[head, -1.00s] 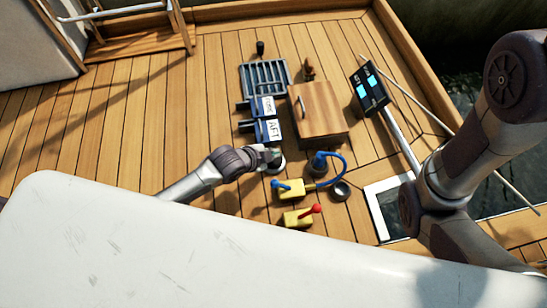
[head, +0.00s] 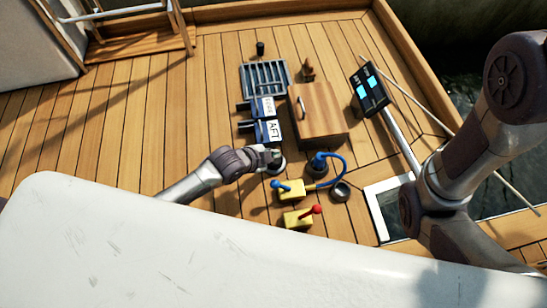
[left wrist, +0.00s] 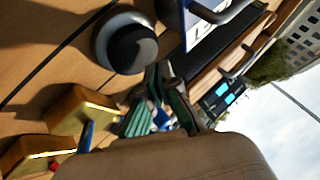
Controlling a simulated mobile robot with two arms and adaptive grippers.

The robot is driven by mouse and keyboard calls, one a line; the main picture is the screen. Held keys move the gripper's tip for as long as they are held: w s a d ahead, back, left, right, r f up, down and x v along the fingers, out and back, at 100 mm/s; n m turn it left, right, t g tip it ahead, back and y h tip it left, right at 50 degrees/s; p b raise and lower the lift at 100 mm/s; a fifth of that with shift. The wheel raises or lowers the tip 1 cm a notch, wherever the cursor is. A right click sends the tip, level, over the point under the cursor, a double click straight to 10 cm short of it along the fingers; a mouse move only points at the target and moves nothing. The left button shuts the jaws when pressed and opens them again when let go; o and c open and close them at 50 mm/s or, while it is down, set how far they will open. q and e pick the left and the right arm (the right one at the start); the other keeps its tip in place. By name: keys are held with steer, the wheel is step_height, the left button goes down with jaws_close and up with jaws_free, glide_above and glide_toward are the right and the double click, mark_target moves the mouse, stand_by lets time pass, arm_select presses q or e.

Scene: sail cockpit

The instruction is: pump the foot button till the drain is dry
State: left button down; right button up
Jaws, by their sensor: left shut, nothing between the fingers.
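My left gripper (head: 272,157) is shut and empty, low over the deck. It is right by the foot button (head: 279,167), a black dome on a grey round base. In the head view the gripper partly covers it. In the left wrist view the foot button (left wrist: 131,46) shows above the green-padded fingers (left wrist: 160,108); I cannot tell whether they touch it. The drain (head: 265,79) is a dark slatted grate farther back; whether water stands in it is too small to tell. My right gripper is not in view.
Blue boxes (head: 267,131), one labelled AFT, and a wooden box (head: 318,116) stand behind the gripper. Yellow boxes with a blue lever (head: 290,190) and a red lever (head: 300,217) stand in front, near a blue hose (head: 342,165). A display (head: 368,89) stands right. Left deck is clear.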

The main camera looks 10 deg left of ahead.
arm_select(q)
steer(key=shift+f, duration=0.15)
steer(key=shift+f, duration=0.25)
steer(key=shift+f+b, duration=0.3)
steer(key=shift+f, duration=0.45)
stand_by(0.9)
stand_by(0.4)
steer(key=shift+r+p, duration=1.15)
steer(key=shift+p, duration=0.3)
